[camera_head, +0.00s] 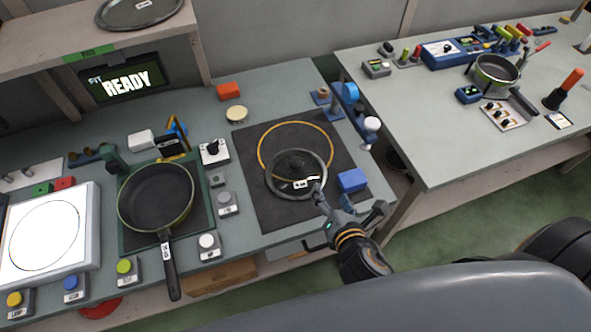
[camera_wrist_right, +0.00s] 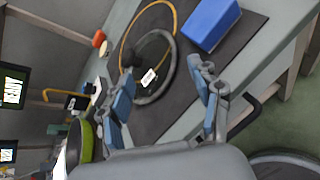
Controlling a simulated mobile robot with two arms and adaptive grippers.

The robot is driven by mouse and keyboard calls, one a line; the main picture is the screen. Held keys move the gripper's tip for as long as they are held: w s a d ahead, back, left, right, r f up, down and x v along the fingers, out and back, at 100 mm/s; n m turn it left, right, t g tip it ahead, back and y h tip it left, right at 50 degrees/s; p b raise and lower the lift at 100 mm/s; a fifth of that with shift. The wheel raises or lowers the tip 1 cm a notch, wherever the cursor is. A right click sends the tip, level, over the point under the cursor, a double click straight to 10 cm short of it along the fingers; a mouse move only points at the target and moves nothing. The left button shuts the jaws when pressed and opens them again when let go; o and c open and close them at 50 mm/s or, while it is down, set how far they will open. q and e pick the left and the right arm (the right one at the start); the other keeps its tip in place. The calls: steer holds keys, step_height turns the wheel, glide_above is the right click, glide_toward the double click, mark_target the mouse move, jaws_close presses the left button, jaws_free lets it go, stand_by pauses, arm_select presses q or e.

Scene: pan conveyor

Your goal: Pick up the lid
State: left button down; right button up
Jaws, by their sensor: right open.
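My right gripper (camera_head: 319,190) is over the lid's lower right rim in the head view. In the wrist view my right gripper (camera_wrist_right: 160,78) has its fingers wide apart with nothing between them; contact with the lid cannot be told. My left gripper does not show.
A blue block (camera_head: 352,180) sits close right of the lid. A black pan (camera_head: 156,196) lies to the left, near several button boxes. A blue clamp-like stand (camera_head: 346,98) is at the mat's upper right. A second disc (camera_head: 138,11) lies on the shelf.

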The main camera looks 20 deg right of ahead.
mark_target(297, 164)
steer(key=w+a+n, duration=0.1)
steer(key=w+n, duration=0.1)
steer(key=n, duration=0.1)
steer(key=w+a+n+t+y+p, duration=0.1)
steer(key=w+a+n, duration=0.1)
steer(key=w+n, duration=0.1)
steer(key=w+a+n+y, duration=0.1)
steer(key=w+n, duration=0.1)
steer(key=w, duration=0.1)
steer(key=shift+a+n+t, duration=0.25)
steer(key=shift+n+t, duration=0.15)
steer(key=shift+f+p+x, duration=0.2)
steer(key=shift+p+x, duration=0.15)
steer(key=shift+x, duration=1.25)
steer(key=shift+f+p+x, duration=0.2)
steer(key=shift+p+x, duration=0.1)
steer(key=shift+x, duration=1.25)
steer(key=shift+s+d, duration=0.15)
steer(key=shift+s, duration=0.05)
steer(key=shift+c, duration=1.3)
steer(key=shift+r, duration=0.1)
jaws_close()
